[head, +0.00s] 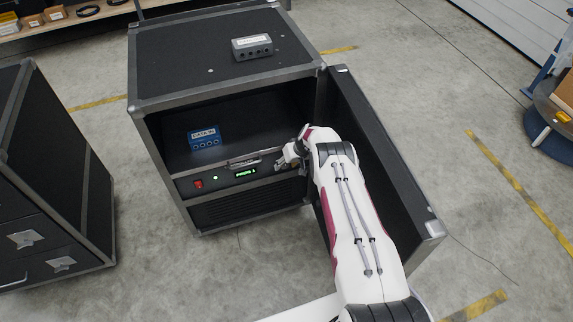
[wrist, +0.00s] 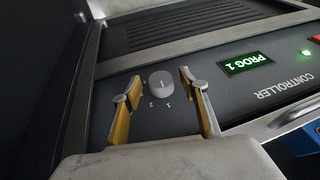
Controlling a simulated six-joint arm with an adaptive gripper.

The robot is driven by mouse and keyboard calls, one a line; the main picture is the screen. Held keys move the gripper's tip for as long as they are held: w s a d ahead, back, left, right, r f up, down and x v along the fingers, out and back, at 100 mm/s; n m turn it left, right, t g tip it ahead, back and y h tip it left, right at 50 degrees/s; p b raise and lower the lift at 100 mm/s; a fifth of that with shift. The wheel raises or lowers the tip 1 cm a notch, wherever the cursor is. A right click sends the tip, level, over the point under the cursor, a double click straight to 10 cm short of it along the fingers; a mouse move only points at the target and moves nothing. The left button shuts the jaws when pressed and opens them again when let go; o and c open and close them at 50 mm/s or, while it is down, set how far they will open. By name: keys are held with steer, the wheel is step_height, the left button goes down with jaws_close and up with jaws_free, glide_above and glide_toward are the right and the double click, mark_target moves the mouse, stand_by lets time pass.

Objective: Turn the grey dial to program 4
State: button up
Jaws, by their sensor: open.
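The grey dial (wrist: 160,84) is a round knob on the dark controller panel, with small numerals printed beside it, partly too small to read. In the wrist view my gripper (wrist: 159,88) is open, with one yellow-sided finger on each side of the dial and a visible gap to it on both sides. The green display (wrist: 246,64) reads PROG 1, and it also glows in the head view (head: 245,172). In the head view my gripper (head: 287,158) is at the right end of the panel and hides the dial.
The panel sits in an open black case (head: 205,100) whose door (head: 385,150) stands open, close to the right of my arm. A blue box (head: 204,138) stands on the shelf above the panel. A red switch (head: 198,184) is at the panel's left. A grey box (head: 252,46) lies on top.

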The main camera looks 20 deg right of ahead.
steer(key=c, duration=1.1)
steer(key=shift+w+d+f+y, duration=0.1)
steer(key=shift+d+f+y, duration=0.05)
steer(key=shift+y, duration=0.65)
steer(key=o, duration=1.1)
steer(key=shift+s+d+r, duration=0.15)
steer(key=shift+s+r, duration=0.05)
steer(key=shift+r, duration=0.35)
